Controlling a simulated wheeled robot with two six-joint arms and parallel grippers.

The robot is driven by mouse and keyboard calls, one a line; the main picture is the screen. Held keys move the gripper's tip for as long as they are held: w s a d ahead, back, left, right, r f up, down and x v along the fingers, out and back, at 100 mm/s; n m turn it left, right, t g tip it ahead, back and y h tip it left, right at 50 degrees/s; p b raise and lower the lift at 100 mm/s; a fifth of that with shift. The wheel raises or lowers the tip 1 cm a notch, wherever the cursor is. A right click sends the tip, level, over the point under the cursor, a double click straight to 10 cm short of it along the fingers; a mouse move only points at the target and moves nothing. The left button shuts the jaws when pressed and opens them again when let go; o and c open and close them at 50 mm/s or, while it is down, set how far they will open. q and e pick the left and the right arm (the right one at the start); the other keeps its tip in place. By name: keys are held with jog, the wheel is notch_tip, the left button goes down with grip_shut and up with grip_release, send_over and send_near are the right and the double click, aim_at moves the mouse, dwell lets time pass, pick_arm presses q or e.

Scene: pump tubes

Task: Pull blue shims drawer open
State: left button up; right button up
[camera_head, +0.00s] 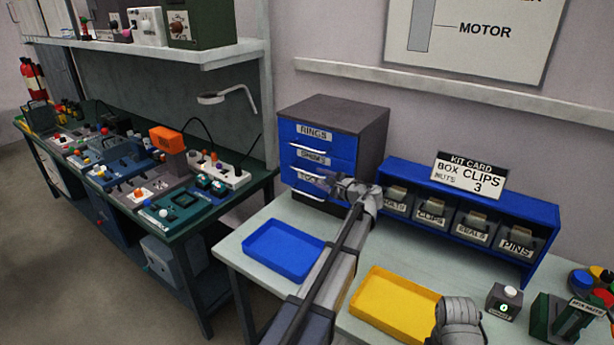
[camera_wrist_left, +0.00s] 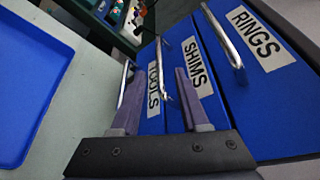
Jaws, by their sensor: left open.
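The blue SHIMS drawer (camera_head: 340,165) is the middle front of a dark cabinet (camera_head: 350,112), between RINGS above and TOOLS below. It looks shut, flush with the others. In the left wrist view the SHIMS drawer (camera_wrist_left: 206,104) appears turned on its side, with its silver bar handle (camera_wrist_left: 163,65). My left gripper (camera_head: 326,182) is at the cabinet front, partly covering the lower drawers. In the wrist view its open fingers (camera_wrist_left: 157,82) lie on either side of the SHIMS handle; I cannot tell how deep they reach. My right gripper is not clearly visible.
A blue tray (camera_head: 284,251) lies in front of the cabinet, and a yellow tray (camera_head: 394,304) lies to the right. A blue bin rack (camera_head: 545,213) with a kit card stands right of the cabinet. The TOOLS handle (camera_wrist_left: 124,84) is close to one finger.

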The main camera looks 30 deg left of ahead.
aim_at(310, 174)
pick_arm(q)
jog(key=b+x, duration=0.1)
jog(key=x, duration=0.6)
jog(key=shift+w+a+f+b, duration=0.1)
jog(key=shift+a+b, duration=0.25)
grip_shut()
dwell(1.1)
